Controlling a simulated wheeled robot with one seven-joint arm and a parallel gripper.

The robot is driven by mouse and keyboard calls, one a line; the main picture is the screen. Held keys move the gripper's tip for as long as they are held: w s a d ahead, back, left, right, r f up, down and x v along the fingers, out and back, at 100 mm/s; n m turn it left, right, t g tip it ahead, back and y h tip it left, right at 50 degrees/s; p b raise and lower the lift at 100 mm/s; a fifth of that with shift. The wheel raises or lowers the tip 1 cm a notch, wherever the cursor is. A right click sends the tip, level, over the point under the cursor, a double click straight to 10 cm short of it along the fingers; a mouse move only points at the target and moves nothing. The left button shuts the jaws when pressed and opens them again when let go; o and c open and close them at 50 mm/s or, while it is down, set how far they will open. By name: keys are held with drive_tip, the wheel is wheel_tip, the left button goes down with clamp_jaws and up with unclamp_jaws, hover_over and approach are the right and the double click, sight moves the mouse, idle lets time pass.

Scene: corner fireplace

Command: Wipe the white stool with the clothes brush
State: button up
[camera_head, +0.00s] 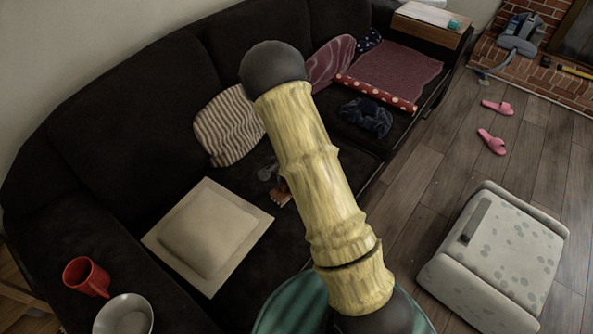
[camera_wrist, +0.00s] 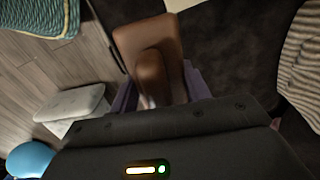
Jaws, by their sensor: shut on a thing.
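The white stool (camera_head: 508,250) stands on the wood floor at the right of the head view. It has grey-green spots on top and a dark grey strip along one edge. It also shows at the left of the wrist view (camera_wrist: 75,102), apart from my gripper. My gripper (camera_wrist: 158,88) has purple fingers, partly hidden behind the dark wrist housing. It is shut on a brown wooden piece, which looks like the clothes brush (camera_wrist: 148,40). The bristles cannot be made out. In the head view my arm hides the gripper and brush.
A dark sofa (camera_head: 120,105) curves along the left and back, with a beige cushion (camera_head: 207,232), a striped pillow (camera_head: 228,125), a red mug (camera_head: 87,277) and a white bowl (camera_head: 124,316). Pink slippers (camera_head: 492,141) lie on the floor. Floor between sofa and stool is clear.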

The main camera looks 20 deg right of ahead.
drive_tip(key=r+n, duration=0.1)
drive_tip(key=n, duration=0.1)
drive_tip(key=r+n, duration=0.1)
drive_tip(key=n, duration=0.2)
drive_tip(key=r+n, duration=0.2)
drive_tip(key=n, duration=0.1)
drive_tip(key=shift+d, duration=0.2)
drive_tip(key=n, duration=0.1)
drive_tip(key=r+n, duration=0.1)
drive_tip(key=n, duration=0.1)
drive_tip(key=shift+d+r+n, duration=0.2)
drive_tip(key=shift+r+n, duration=0.05)
drive_tip(key=shift+n, duration=0.05)
